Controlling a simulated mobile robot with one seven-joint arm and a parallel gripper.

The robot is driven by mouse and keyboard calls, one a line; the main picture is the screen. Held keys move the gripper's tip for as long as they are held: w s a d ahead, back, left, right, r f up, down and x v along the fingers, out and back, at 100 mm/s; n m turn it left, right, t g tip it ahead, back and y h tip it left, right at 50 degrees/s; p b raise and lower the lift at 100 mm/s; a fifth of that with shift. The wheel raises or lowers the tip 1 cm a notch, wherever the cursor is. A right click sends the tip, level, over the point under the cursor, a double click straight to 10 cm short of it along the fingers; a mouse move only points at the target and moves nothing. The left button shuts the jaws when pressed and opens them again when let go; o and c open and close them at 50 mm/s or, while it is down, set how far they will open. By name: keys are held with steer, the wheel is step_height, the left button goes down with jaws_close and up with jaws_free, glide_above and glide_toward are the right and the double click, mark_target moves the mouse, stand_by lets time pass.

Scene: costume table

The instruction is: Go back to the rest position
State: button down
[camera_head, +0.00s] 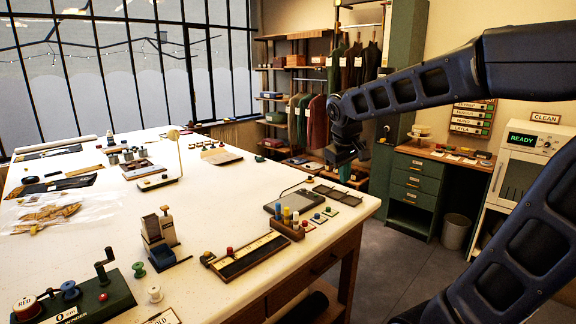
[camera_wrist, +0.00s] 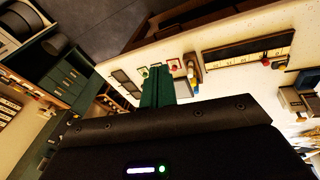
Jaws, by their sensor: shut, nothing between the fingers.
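My gripper (camera_head: 341,160) hangs from my dark arm in the head view, in the air near the right edge of the white table (camera_head: 225,205). Its fingers look closed and no object shows in them. In the wrist view the closed fingers (camera_wrist: 157,78) appear as a narrow green shape in front of the tilted table. My arm reaches in from the right side of the head view and hides part of the room behind it.
A flat dark pad (camera_head: 301,200), a block with coloured pegs (camera_head: 288,225) and a long dark tray (camera_head: 247,255) lie on the table near its right end. A green drawer cabinet (camera_head: 415,182), a white machine (camera_head: 515,175) and a bin (camera_head: 456,231) stand beyond. Floor (camera_head: 392,255) between is clear.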

steer(key=s+d+f+m+t+y, duration=0.1)
steer(key=s+d+f+m, duration=0.3)
steer(key=s+d, duration=0.7)
steer(key=s+m, duration=0.1)
steer(key=m, duration=0.1)
steer(key=shift+s+d+m, duration=0.15)
steer(key=shift+d+m, duration=0.15)
steer(key=shift+d, duration=0.1)
